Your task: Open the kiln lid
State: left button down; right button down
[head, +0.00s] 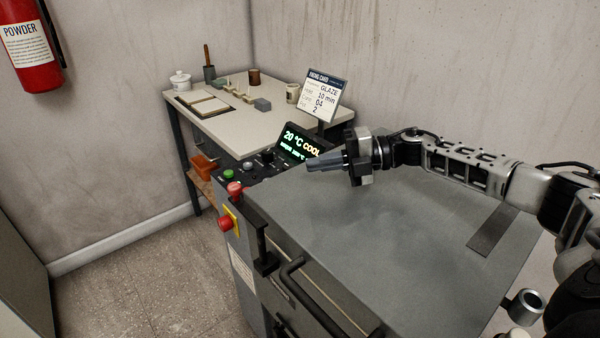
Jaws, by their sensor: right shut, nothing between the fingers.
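The kiln lid (400,245) is a flat grey top, lying shut on the kiln. A dark bar handle (291,272) is fixed at its front edge, and a black latch-like bracket (264,250) stands to the left of the handle. The control panel at the kiln's left has a display (301,144) reading 20 °C and COOL. My right gripper (308,165) is shut and empty, above the far left part of the lid beside the display, pointing left. It is well away from the handle. My left gripper is not in view.
A red emergency button (226,222) sits on the kiln's front left corner. A firing card (324,95) stands behind the display. A worktable (235,128) with pots and small pieces is at the back. A fire extinguisher (28,50) hangs at upper left. The floor at left is clear.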

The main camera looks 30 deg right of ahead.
aim_at(412, 252)
jog(key=k, duration=1.5)
